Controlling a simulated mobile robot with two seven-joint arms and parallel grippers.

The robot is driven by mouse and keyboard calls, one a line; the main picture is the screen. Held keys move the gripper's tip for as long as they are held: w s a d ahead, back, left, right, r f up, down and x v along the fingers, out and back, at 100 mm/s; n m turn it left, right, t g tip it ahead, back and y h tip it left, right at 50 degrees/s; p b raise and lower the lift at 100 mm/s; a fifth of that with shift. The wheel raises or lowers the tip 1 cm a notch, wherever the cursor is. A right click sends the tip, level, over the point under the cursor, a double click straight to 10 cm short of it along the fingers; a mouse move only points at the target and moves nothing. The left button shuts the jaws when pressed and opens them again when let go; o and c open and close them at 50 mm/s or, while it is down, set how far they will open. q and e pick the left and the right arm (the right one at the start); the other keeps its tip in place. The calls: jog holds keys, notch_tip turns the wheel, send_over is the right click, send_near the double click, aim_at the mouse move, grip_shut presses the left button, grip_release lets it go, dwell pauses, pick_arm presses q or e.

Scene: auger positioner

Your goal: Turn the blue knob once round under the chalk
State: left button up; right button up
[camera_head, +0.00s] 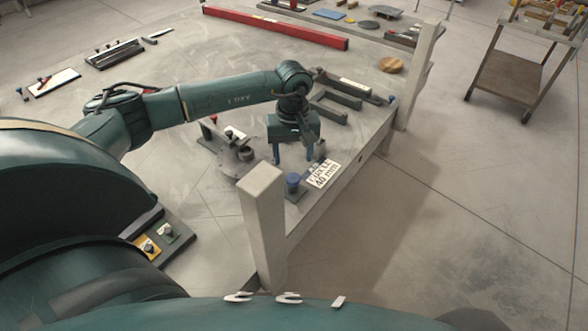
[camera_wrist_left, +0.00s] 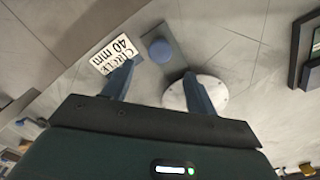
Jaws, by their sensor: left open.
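The blue knob (camera_head: 292,181) stands on a dark plate near the table's front corner, beside a white card (camera_head: 324,174) reading "CIRCLE 40 mm". My left gripper (camera_head: 293,160) points down, open and empty, just behind the knob and apart from it. In the left wrist view the knob (camera_wrist_left: 160,50) shows ahead of and between the open fingers (camera_wrist_left: 159,69). A round pale disc (camera_wrist_left: 197,93) lies partly behind the right-hand finger; the head view shows it as a grey disc (camera_head: 234,162) left of the gripper. I cannot make out the chalk. My right gripper is out of view.
A pale post (camera_head: 262,215) rises at the near table corner, close to the knob. A dark bracket (camera_head: 336,105) and another blue knob (camera_head: 391,99) lie behind the gripper. A red bar (camera_head: 275,27) lies at the back. Bare tabletop (camera_head: 180,165) lies left of the disc.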

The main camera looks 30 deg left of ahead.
aim_at(293, 177)
pick_arm(q)
notch_tip(293, 177, down, 7)
jog(key=shift+f+p, duration=0.1)
jog(key=shift+p, duration=0.3)
jog(key=shift+c, duration=0.5)
jog(key=c, duration=0.9)
